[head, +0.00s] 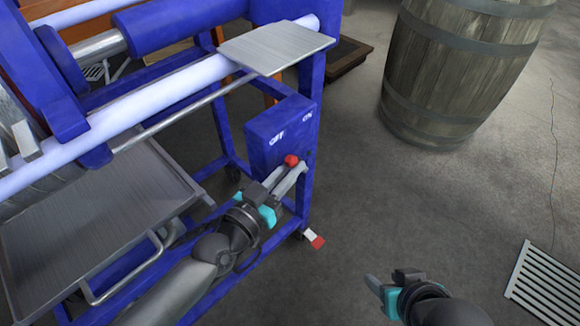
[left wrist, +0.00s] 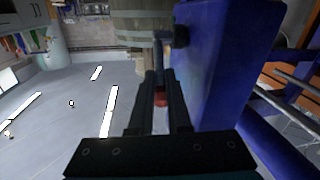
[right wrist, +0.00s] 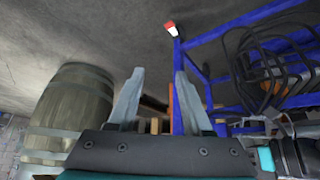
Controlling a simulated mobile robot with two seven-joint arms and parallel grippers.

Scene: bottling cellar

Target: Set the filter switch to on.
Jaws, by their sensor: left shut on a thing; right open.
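The filter switch is a blue box (head: 266,152) on the blue machine's frame, with a white OFF label on the left and ON on the right. Its red knob (head: 291,160) sits below the labels, roughly between them. I cannot tell which setting it is at. My left gripper (head: 287,174) is shut on the red knob; the left wrist view shows the knob (left wrist: 160,99) between the fingers, beside the box's blue face (left wrist: 222,75). The lever behind the knob is mostly hidden. My right gripper (head: 388,281) is open and empty, low over the floor to the right.
The blue machine with its rollers (head: 180,22) and metal tray (head: 100,205) fills the left. A metal plate (head: 277,47) juts out above the switch box. A wooden barrel (head: 455,75) stands behind right. A floor grate (head: 548,285) lies at lower right.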

